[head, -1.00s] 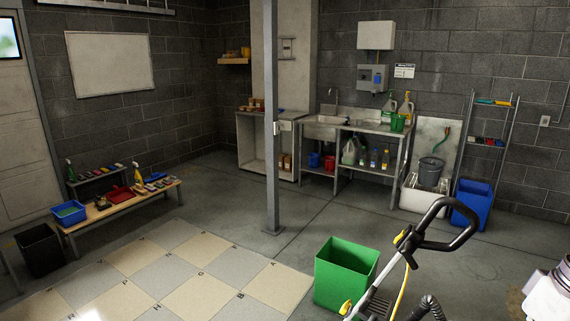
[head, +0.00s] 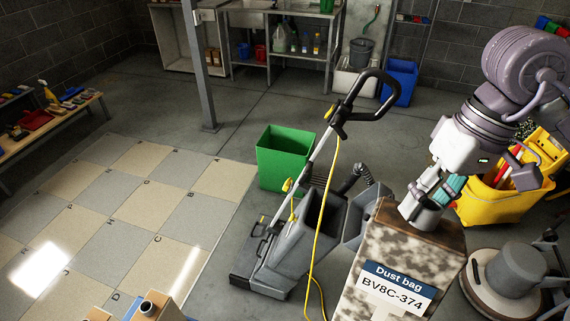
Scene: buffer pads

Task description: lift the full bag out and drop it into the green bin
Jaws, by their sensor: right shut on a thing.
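The full dust bag (head: 395,255) is a mottled brown and white block with a blue and white label reading "Dust bag BV8C-374". My right gripper (head: 421,208) is shut on its top and holds it up in the near right of the head view. The bag's lower end is cut off by the picture edge. The green bin (head: 283,168) stands on the floor, left of and beyond the bag. The upright vacuum (head: 283,262) stands between them, its grey compartment open at the top. My left gripper is not in view.
A yellow cable (head: 317,240) hangs from the vacuum's handle. A yellow mop bucket (head: 500,200) and a round grey floor machine (head: 508,270) stand at the right. A box with a dark-topped spout (head: 152,306) shows at the bottom left. The checkered floor (head: 110,200) is clear.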

